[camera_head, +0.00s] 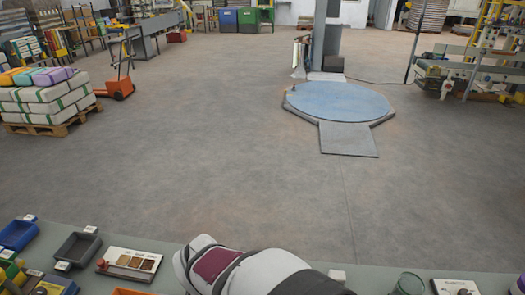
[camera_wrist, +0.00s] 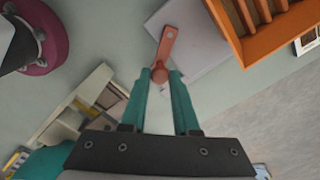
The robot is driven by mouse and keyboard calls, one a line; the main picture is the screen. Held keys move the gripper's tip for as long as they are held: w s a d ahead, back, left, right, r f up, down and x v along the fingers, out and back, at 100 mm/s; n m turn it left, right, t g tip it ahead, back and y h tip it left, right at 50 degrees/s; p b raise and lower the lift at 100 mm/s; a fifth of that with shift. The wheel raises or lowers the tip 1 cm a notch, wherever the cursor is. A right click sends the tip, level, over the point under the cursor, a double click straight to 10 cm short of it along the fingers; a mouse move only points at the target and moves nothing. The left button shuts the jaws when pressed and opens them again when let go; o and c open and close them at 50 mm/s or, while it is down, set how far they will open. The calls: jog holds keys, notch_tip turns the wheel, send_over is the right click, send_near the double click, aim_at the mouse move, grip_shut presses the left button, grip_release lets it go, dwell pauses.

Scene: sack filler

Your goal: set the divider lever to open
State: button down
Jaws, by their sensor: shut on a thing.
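An orange-red lever (camera_wrist: 166,44) shows in the wrist view, on a pale grey plate (camera_wrist: 197,42). Its round knob (camera_wrist: 159,74) is at the near end, between the teal fingertips. My gripper (camera_wrist: 159,77) is shut on the lever at this knob. The lever runs from the knob up and slightly right to a flat, rounded end. Any open or closed markings are not readable. In the head view my arm covers the bottom middle, and neither my gripper nor the lever shows there.
An orange slatted tray (camera_wrist: 270,25) lies close to the right of the plate. A pale compartmented holder (camera_wrist: 85,110) is at the left. In the head view, small bins, including a dark grey one (camera_head: 76,248), and a sample board (camera_head: 130,264) line the bench's left.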

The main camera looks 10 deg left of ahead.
jog(key=shift+d+m, duration=0.1)
jog(key=shift+m, duration=0.2)
dwell(0.4)
jog(key=c, duration=0.7)
grip_release()
jog(key=shift+s, duration=0.1)
jog(key=shift+o, duration=0.2)
jog(key=shift+r, duration=0.15)
notch_tip(320, 180, up, 16)
jog(key=shift+f, duration=0.2)
jog(key=shift+d, duration=0.1)
jog(key=s+d+f+n+y, duration=0.1)
jog(key=s+d+f, duration=0.3)
jog(key=d, duration=0.4)
jog(key=s+d+f+n, duration=0.3)
jog(key=s+d+f, duration=0.1)
jog(key=d, duration=0.5)
jog(key=shift+s+f+y, duration=0.15)
jog(key=shift+f+y, duration=0.25)
